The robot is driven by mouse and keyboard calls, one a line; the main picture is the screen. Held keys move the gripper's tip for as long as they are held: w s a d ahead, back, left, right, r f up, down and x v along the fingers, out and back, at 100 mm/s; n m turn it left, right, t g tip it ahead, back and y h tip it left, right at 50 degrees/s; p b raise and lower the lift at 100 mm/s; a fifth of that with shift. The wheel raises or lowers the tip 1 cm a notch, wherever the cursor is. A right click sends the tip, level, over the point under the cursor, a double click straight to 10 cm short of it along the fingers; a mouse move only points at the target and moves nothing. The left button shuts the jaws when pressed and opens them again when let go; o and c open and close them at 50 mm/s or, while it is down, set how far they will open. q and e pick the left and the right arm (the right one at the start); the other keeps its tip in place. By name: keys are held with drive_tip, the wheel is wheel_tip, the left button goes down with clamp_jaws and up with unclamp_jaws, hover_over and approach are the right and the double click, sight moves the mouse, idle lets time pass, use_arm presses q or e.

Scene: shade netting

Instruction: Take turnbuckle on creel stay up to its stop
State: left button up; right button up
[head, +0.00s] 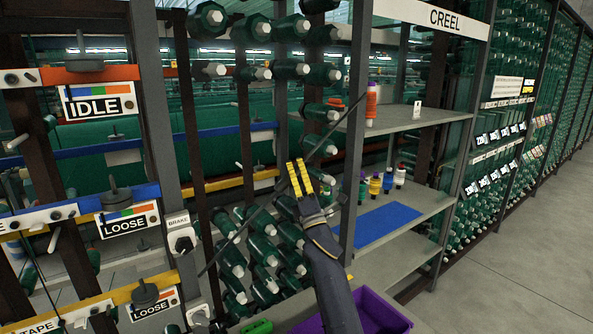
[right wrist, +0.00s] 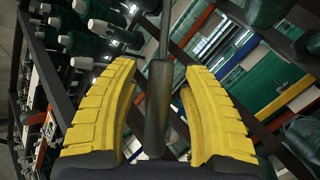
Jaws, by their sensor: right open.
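The creel stay (head: 345,115) is a thin dark rod running diagonally across the front of the creel frame. The turnbuckle (right wrist: 158,95) is a thicker dark grey sleeve on that rod. In the right wrist view it lies between the two yellow fingers, with a gap showing on either side. My right gripper (head: 298,178) is open, its yellow fingertips at the stay in the head view. The fingers hide part of the stay there, and I cannot make out the turnbuckle clearly in that view. My left gripper is not in view.
Green yarn packages (head: 262,250) stand behind the stay. A grey shelf (head: 425,118) and a lower shelf with a blue mat (head: 388,222) and several small spools are on the right. A purple bin (head: 380,312) is below. A brake box (head: 182,240) is on the left post.

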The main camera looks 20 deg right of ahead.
drive_tip(key=shift+w, duration=0.1)
drive_tip(key=shift+c, duration=0.3)
clamp_jaws()
